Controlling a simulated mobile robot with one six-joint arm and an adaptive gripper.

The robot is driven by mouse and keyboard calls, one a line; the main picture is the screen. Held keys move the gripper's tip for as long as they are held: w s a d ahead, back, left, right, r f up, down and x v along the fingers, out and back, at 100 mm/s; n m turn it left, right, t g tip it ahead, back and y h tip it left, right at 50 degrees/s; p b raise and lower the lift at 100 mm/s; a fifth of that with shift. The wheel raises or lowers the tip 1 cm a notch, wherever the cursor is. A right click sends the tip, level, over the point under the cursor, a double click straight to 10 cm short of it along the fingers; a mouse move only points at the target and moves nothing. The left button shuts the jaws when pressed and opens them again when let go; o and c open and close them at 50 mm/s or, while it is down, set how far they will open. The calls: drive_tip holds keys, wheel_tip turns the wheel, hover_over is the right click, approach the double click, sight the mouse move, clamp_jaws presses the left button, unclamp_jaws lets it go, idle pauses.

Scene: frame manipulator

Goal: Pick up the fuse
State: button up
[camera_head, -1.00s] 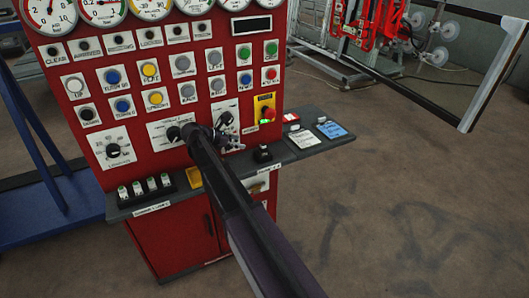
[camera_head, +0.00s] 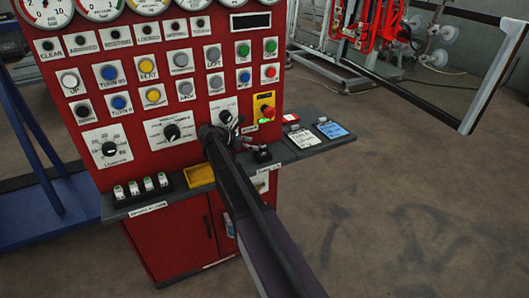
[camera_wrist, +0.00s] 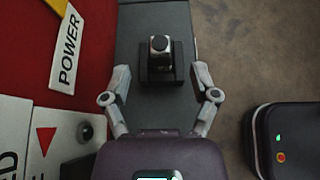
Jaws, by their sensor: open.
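My gripper (camera_head: 238,138) is over the narrow grey shelf in front of the red panel. In the wrist view my gripper (camera_wrist: 161,74) is open, its fingers spread with nothing between them in its grip. A black holder (camera_wrist: 160,76) with a small silver-topped piece (camera_wrist: 160,44) upright in it lies ahead, centred between the fingers; I cannot tell for sure that this piece is a fuse. The holder also shows in the head view (camera_head: 262,154), just right of my gripper. Several white fuse-like pieces (camera_head: 148,184) stand in a black rack at the shelf's left.
The red panel (camera_head: 190,130) with knobs and buttons rises behind the shelf (camera_head: 180,198). A yellow tray (camera_head: 199,176) sits left of my arm. White and blue cards (camera_head: 332,130) lie at the shelf's right. A POWER label (camera_wrist: 68,48) shows at left in the wrist view.

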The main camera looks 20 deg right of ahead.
sight(261, 144)
drive_tip(key=shift+b+x, duration=1.1)
drive_tip(key=shift+x, duration=1.5)
drive_tip(key=shift+d+r, duration=0.1)
drive_tip(key=shift+r, duration=0.05)
drive_tip(key=shift+c, duration=0.2)
clamp_jaws()
